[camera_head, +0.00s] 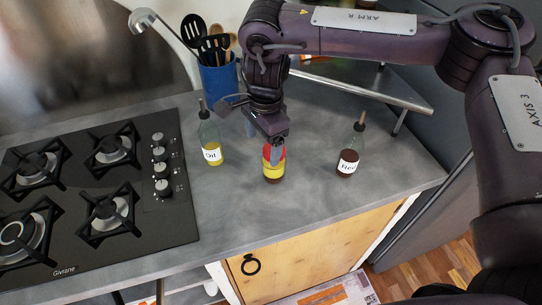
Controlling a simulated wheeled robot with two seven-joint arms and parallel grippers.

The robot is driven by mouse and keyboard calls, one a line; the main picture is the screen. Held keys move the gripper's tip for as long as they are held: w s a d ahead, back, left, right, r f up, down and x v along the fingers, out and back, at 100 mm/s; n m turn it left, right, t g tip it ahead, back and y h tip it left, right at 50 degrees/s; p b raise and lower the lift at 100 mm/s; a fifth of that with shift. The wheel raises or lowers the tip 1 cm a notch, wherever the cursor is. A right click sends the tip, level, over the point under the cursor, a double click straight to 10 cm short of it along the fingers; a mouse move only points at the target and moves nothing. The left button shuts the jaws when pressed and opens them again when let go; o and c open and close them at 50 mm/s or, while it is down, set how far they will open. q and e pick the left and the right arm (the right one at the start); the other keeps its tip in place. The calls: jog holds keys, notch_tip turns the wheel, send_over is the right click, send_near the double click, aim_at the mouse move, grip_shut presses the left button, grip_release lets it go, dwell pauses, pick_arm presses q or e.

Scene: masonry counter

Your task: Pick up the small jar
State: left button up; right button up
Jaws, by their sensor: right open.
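The small jar (273,172) stands on the grey counter between two bottles. It has a red upper part and a yellow band above a dark base. My right gripper (275,145) is directly above it, pointing down, with its fingertips at the jar's top. The gripper is open, and it hides part of the jar's top. I cannot tell whether the fingers touch the jar. My left gripper is not in view.
An oil bottle (211,140) stands close on the left, a dark-filled bottle (350,153) on the right. A blue utensil holder (218,75) is behind. A gas hob (90,200) fills the left, and a raised metal shelf (365,88) is at the back right. The front counter is clear.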

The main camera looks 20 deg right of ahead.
jog(key=d+r, duration=0.2)
jog(key=d, duration=0.1)
jog(key=shift+w+d+h, duration=0.1)
jog(key=shift+w+h, duration=0.2)
jog(key=shift+w, duration=0.1)
jog(key=shift+d+f, duration=0.1)
jog(key=shift+f, duration=0.1)
jog(key=f+p, duration=0.1)
jog(key=f, duration=0.1)
jog(key=f+p, duration=0.1)
jog(key=f, duration=0.1)
jog(key=f+p, duration=0.1)
jog(key=f, duration=0.1)
jog(key=shift+w+f, duration=0.15)
jog(key=shift+w, duration=0.1)
jog(key=shift+f, duration=0.35)
jog(key=shift+c, duration=0.5)
grip_shut()
